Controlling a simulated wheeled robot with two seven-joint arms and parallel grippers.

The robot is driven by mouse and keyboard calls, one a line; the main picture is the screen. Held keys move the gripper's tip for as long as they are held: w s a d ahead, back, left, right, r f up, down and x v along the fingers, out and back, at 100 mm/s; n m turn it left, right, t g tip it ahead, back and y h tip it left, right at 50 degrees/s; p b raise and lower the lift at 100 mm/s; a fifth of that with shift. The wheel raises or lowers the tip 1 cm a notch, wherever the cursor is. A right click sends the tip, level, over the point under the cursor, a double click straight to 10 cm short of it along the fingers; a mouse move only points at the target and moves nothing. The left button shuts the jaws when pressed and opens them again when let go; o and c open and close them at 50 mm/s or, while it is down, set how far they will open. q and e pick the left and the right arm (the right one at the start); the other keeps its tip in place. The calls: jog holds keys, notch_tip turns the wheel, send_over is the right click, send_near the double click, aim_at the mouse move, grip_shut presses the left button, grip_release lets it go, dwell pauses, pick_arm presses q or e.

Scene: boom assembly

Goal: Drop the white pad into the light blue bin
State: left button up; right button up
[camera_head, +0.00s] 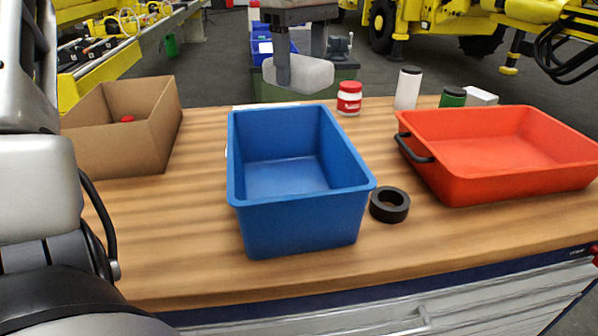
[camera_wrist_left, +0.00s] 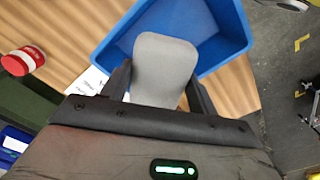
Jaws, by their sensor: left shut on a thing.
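The white pad (camera_head: 305,76), light grey in the picture, hangs from my left gripper (camera_head: 300,62) at the top of the head view. The gripper is shut on it; in the left wrist view the pad (camera_wrist_left: 160,70) sits between the two dark fingers. The blue bin (camera_head: 300,222) stands open on the wooden table, its visible floor empty. In the head view the pad shows just above the bin's far rim. In the left wrist view it overlaps the bin (camera_wrist_left: 228,30). The exact height above the bin cannot be told. My right gripper is not in view.
A cardboard box (camera_head: 110,150) with a red item stands left. A red tray (camera_head: 490,185) stands right, a black ring (camera_head: 389,205) beside the blue bin. A red-and-white jar (camera_head: 349,98), a white bottle (camera_head: 408,88) and a green-and-black container (camera_head: 453,97) line the far edge.

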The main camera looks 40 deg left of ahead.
pick_arm(q)
jog(key=shift+s+a+f, duration=0.1)
jog(key=shift+s+f, duration=0.05)
jog(key=shift+f, duration=2.5)
jog(key=o, duration=1)
jog(key=shift+o, duration=0.2)
jog(key=shift+r, duration=0.1)
notch_tip(320, 180, up, 16)
